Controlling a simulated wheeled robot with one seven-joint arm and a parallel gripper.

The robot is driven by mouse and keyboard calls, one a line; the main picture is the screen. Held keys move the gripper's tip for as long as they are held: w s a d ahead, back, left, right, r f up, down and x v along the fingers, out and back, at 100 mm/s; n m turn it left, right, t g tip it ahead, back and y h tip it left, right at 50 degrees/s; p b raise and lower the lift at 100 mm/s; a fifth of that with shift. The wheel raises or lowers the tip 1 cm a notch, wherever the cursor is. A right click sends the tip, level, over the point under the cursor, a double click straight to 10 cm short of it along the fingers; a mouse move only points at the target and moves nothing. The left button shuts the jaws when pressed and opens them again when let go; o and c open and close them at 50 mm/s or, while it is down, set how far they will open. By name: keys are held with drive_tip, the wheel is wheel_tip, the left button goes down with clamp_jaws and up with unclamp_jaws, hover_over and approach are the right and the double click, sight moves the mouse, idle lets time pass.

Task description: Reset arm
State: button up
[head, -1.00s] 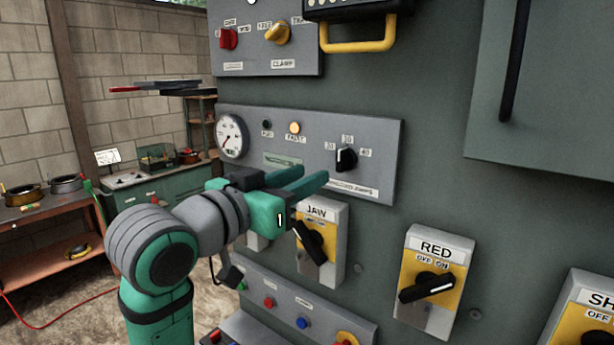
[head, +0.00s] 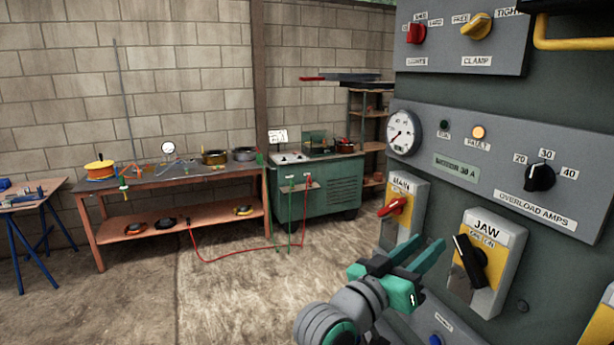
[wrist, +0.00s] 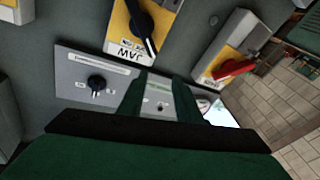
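My green gripper (head: 431,243) is at the lower middle of the head view, in front of the grey control cabinet. Its two fingers stand apart with nothing between them; the wrist view shows them (wrist: 158,92) apart too. The JAW switch (head: 473,262), a black handle on a yellow plate, is just right of the gripper; it also shows in the wrist view (wrist: 143,30). The MAIN switch (head: 397,206) with a red handle is above and left of the fingers, and its red handle shows in the wrist view (wrist: 233,70). I see no contact with either switch.
The overload panel (head: 500,175) carries a gauge (head: 403,132), a lit FAULT lamp (head: 478,132) and a black overload knob (head: 539,177). A wooden workbench (head: 150,177) and green cabinet (head: 330,185) stand along the back wall. The floor (head: 230,310) left of me is mostly clear.

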drive_tip(key=a+f+n+t+y, duration=0.2)
drive_tip(key=a+f+n+y, duration=0.15)
drive_tip(key=f, duration=0.65)
drive_tip(key=a+f+n+t+y, duration=0.2)
drive_tip(key=a+f+n, duration=0.15)
drive_tip(key=f, duration=0.55)
drive_tip(key=s+a+f+n+t+y, duration=0.1)
drive_tip(key=s+a+f+y, duration=0.3)
drive_tip(key=f, duration=0.4)
drive_tip(key=s+a+f+n+y, duration=0.1)
drive_tip(key=s+a+f, duration=0.2)
drive_tip(key=s+f, duration=0.35)
drive_tip(key=s+a+f+y, duration=0.2)
drive_tip(key=s+a+f, duration=0.15)
drive_tip(key=s, duration=0.35)
drive_tip(key=s+a+f+y, duration=0.25)
drive_tip(key=s+f, duration=0.25)
drive_tip(key=s, duration=0.3)
drive_tip(key=s+a+m+g, duration=0.1)
drive_tip(key=s+a+m, duration=0.1)
drive_tip(key=s, duration=1.3)
drive_tip(key=shift+s+a+r+g, duration=0.2)
drive_tip(key=shift+s+r+g, duration=0.1)
drive_tip(key=shift+r, duration=0.1)
drive_tip(key=shift+w, duration=0.15)
drive_tip(key=shift+d, duration=0.1)
